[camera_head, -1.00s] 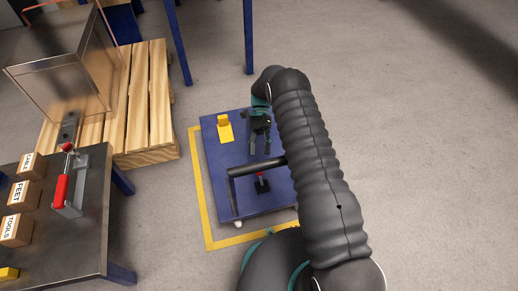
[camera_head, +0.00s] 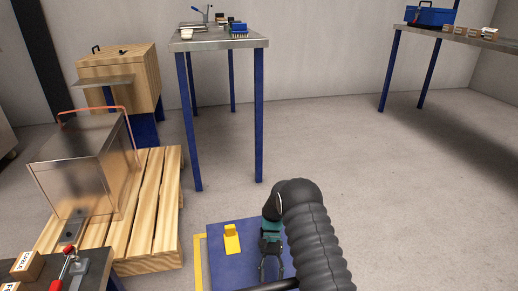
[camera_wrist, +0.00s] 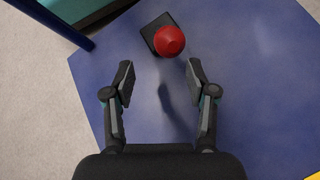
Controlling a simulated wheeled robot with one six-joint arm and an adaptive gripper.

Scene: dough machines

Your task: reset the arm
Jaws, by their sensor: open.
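My gripper (camera_head: 271,268) hangs over a blue cart top (camera_head: 222,262) at the bottom of the head view. In the wrist view my gripper (camera_wrist: 160,95) is open, with its two fingers wide apart and nothing between them. Beyond the fingertips, a red knob (camera_wrist: 169,41) on a black base (camera_wrist: 150,30) stands on the blue surface. My fingers do not touch it. In the head view the knob is not in view.
A yellow block (camera_head: 232,240) sits on the cart, left of my gripper. A wooden pallet (camera_head: 150,245) with a clear-sided box (camera_head: 85,170) stands left. Tall tables (camera_head: 220,42) (camera_head: 470,38) stand behind. Open floor (camera_head: 400,210) lies to the right.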

